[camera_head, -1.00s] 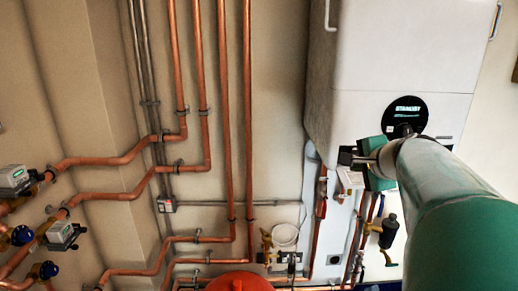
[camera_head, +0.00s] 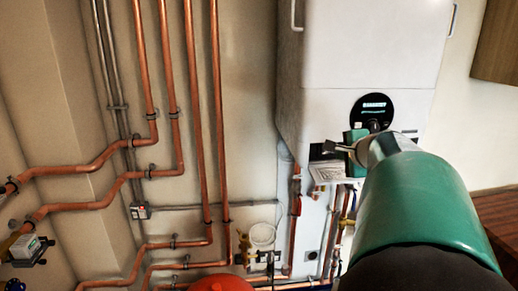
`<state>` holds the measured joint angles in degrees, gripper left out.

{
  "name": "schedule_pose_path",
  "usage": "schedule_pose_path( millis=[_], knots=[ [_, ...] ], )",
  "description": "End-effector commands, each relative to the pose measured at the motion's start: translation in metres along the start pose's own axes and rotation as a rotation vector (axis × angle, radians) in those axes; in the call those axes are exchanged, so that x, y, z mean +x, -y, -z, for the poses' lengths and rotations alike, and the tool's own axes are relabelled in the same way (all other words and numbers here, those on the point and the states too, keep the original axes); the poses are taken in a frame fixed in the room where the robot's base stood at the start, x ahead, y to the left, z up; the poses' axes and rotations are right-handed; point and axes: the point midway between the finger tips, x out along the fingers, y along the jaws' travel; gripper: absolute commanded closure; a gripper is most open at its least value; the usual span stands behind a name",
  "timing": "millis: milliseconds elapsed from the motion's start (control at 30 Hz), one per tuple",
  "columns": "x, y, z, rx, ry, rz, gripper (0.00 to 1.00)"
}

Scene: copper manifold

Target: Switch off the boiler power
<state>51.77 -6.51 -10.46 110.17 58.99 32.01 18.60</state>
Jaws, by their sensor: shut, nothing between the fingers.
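The white boiler (camera_head: 365,55) hangs on the wall right of centre. Its round black display (camera_head: 375,108) carries small lit text that I cannot read surely. My gripper (camera_head: 328,148) is in front of the boiler's lower edge, left of and below the display. Its fingers are shut and point left; I cannot tell whether they touch anything. My wrist and arm hide part of the boiler's underside. A small grey box with a red mark (camera_head: 139,211) is on the wall, left of the boiler, and may be a switch; its setting is too small to tell.
Copper pipes (camera_head: 200,120) run down and across the wall at left. A red rounded vessel (camera_head: 222,285) shows at the bottom. Pipes and valves (camera_head: 296,190) crowd below the boiler. A wooden cabinet (camera_head: 497,45) is at upper right, a brown wooden surface (camera_head: 495,215) at lower right.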

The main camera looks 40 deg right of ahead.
Motion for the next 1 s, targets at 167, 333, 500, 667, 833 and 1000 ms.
schedule_pose_path(
  millis=[167, 333, 500, 667, 833, 1000],
  knots=[
    [0.037, -0.001, 0.001, 0.001, 0.000, -0.003, 1.00],
    [0.067, 0.004, 0.001, 0.000, -0.001, -0.001, 1.00],
    [0.083, 0.010, 0.000, -0.001, -0.001, 0.000, 1.00],
    [0.087, 0.011, 0.000, 0.000, -0.002, 0.000, 1.00],
    [0.087, 0.011, 0.000, -0.001, -0.002, 0.001, 1.00],
    [0.092, 0.010, -0.001, -0.001, 0.001, -0.001, 1.00]
  ],
)
